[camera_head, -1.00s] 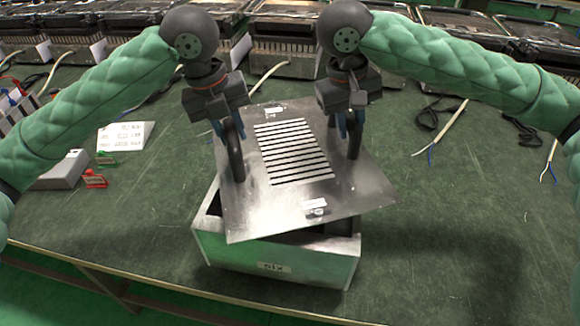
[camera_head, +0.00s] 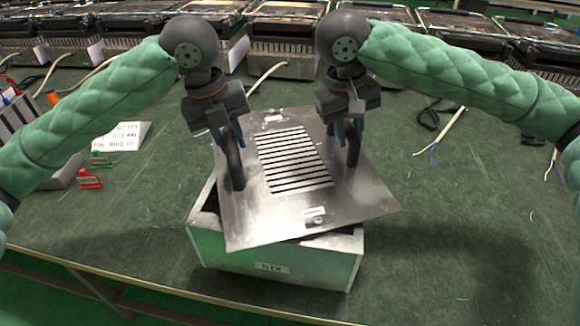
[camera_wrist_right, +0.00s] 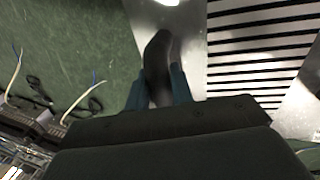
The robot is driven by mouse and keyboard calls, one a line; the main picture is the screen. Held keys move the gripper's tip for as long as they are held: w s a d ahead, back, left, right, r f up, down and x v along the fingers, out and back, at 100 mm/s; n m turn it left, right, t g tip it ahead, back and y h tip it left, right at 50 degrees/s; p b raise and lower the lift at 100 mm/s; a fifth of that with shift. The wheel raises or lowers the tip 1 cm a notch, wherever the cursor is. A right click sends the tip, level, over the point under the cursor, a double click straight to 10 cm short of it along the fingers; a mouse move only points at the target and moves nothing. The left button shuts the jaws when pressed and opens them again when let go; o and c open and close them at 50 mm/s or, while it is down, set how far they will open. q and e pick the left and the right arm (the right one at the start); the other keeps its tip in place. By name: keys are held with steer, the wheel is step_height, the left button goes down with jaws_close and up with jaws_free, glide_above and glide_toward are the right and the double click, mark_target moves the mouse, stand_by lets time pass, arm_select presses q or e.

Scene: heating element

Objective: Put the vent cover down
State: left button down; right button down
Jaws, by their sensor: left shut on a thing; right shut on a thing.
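The vent cover (camera_head: 262,212) is a flat metal plate with a slotted grille and two dark handles. It is over the open metal box (camera_head: 225,247) labelled on its front, turned and tilted relative to it, so the box's dark interior shows along the edges. I cannot tell whether cover and box touch. My left gripper (camera_head: 229,140) is shut on the left handle. My right gripper (camera_head: 348,130) is shut on the right handle. In the right wrist view, the fingers (camera_wrist_right: 158,90) are around the dark handle, beside the grille slots (camera_wrist_right: 255,50).
A red clip (camera_head: 89,179), a grey box (camera_head: 66,172) and a white printed card (camera_head: 122,136) lie to the left. Loose cables (camera_head: 440,130) lie at the right. Several similar heater units (camera_head: 285,58) line the back. The green table (camera_head: 450,230) is clear at the front right.

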arm_select(q)
steer(key=shift+f+b, duration=0.6)
steer(key=shift+f, duration=0.15)
arm_select(e)
steer(key=shift+f, duration=0.75)
arm_select(q)
steer(key=c, duration=1.2)
jaws_free()
steer(key=shift+r, duration=0.1)
arm_select(e)
steer(key=c, duration=1.2)
jaws_free()
steer(key=shift+r, duration=0.1)
arm_select(q)
step_height(320, 180, up, 12)
steer(key=a, duration=0.2)
steer(key=shift+s+a, duration=0.15)
steer(key=shift+s, duration=0.1)
arm_select(e)
step_height(320, 180, up, 12)
steer(key=a, duration=0.2)
steer(key=shift+s+a, duration=0.15)
steer(key=shift+s, duration=0.1)
